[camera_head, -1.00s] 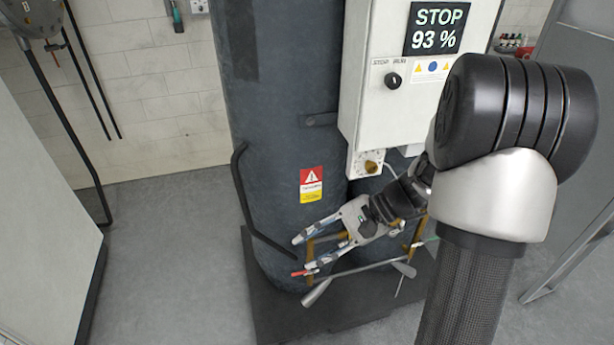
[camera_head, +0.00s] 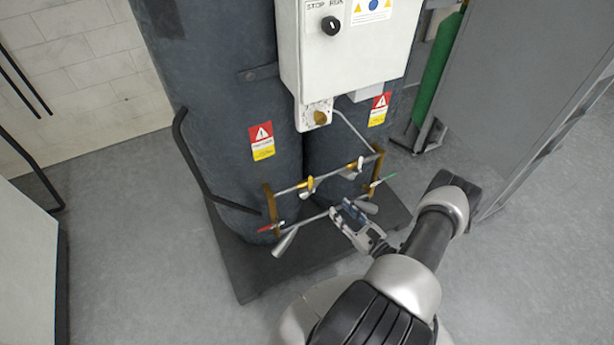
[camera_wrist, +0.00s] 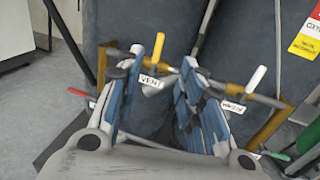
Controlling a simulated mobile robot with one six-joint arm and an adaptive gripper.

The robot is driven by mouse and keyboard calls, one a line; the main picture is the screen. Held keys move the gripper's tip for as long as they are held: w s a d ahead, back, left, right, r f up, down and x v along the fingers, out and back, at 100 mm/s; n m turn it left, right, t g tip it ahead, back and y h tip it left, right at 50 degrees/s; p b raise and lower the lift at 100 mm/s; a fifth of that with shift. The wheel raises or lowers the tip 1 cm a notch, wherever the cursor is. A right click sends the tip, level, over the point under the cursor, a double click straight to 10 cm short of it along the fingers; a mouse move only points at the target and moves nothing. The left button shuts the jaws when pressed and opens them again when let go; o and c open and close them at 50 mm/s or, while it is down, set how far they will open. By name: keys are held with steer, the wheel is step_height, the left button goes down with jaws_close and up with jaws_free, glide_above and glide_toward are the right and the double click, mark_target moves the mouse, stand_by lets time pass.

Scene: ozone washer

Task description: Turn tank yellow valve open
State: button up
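A pipe frame with small valves stands low in front of the dark tanks. A yellow valve handle (camera_head: 308,185) stands upright on its upper pipe. In the wrist view, a yellow-orange handle (camera_wrist: 157,50) appears in the gap between my fingers, beyond the fingertips and not visibly gripped. A "VENT" label (camera_wrist: 151,81) is just below it. A white-looking handle (camera_wrist: 256,79) stands to the right, by a "WASTE" label (camera_wrist: 233,107). My gripper (camera_head: 345,211) is open and empty, in front of and below the upper pipe; its fingers also show in the wrist view (camera_wrist: 160,65).
The tanks (camera_head: 220,100) stand on a dark base plate (camera_head: 250,275). A white control box (camera_head: 340,60) hangs above the pipes. A red handle (camera_head: 268,228) and a green handle (camera_head: 384,179) sit at the frame's sides. A grey cabinet (camera_head: 510,90) is at the right.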

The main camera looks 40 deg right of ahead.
mark_target(310, 179)
steer(key=w+b, duration=0.1)
steer(key=w, duration=0.4)
steer(key=w+b, duration=0.1)
steer(key=w, duration=0.5)
steer(key=w+b, duration=0.1)
steer(key=w, duration=0.5)
steer(key=shift+w+d+b, duration=0.1)
steer(key=shift+d+b, duration=0.25)
steer(key=shift+b, duration=0.05)
steer(key=shift+c, duration=0.2)
jaws_close()
steer(key=shift+f, duration=0.1)
